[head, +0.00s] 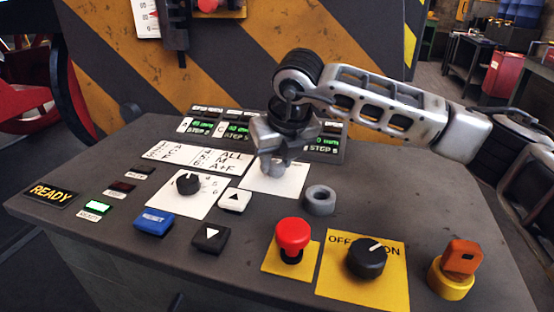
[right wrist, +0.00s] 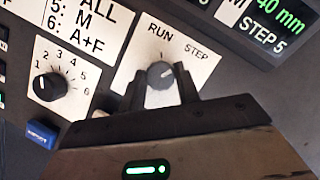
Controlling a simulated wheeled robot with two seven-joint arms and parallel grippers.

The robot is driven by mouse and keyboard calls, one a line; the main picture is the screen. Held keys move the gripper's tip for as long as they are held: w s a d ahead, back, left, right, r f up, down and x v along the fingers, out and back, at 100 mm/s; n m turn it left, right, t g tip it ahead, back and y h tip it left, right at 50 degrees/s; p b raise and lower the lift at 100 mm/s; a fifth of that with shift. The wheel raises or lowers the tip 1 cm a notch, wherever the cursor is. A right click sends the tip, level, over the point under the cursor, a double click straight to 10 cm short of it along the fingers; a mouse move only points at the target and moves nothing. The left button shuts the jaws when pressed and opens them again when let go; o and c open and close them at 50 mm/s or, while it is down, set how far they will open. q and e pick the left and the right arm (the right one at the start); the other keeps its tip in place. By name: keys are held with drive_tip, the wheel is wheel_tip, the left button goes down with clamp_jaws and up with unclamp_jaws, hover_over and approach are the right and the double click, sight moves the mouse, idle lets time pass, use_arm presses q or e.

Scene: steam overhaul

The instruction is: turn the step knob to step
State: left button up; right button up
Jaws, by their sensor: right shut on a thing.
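The step knob (right wrist: 160,74) is a grey round knob on a white plate (right wrist: 136,62) marked RUN and STEP. In the right wrist view it sits between the fingers of my right gripper (right wrist: 160,88), which is shut on it. A small pale mark on the knob's top points to the right, roughly towards the STEP side; its exact angle is hard to tell. In the head view my right gripper (head: 273,165) reaches down over the white plate (head: 275,182) and hides most of the knob and the lettering. My left gripper is not in view.
A numbered black selector (head: 188,184), white arrow button (head: 235,200), black arrow button (head: 211,238) and grey ring (head: 320,200) are close by. Nearer are a red button (head: 293,236), an OFF/ON knob (head: 367,258) and an orange key switch (head: 461,258). Lit displays (head: 236,128) stand behind.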

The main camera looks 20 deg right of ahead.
drive_tip(key=shift+r, duration=0.1)
drive_tip(key=o, duration=1)
drive_tip(key=v, duration=1.5)
drive_tip(key=shift+s+d+r, duration=0.1)
drive_tip(key=shift+s+r, duration=0.1)
drive_tip(key=shift+r, duration=0.15)
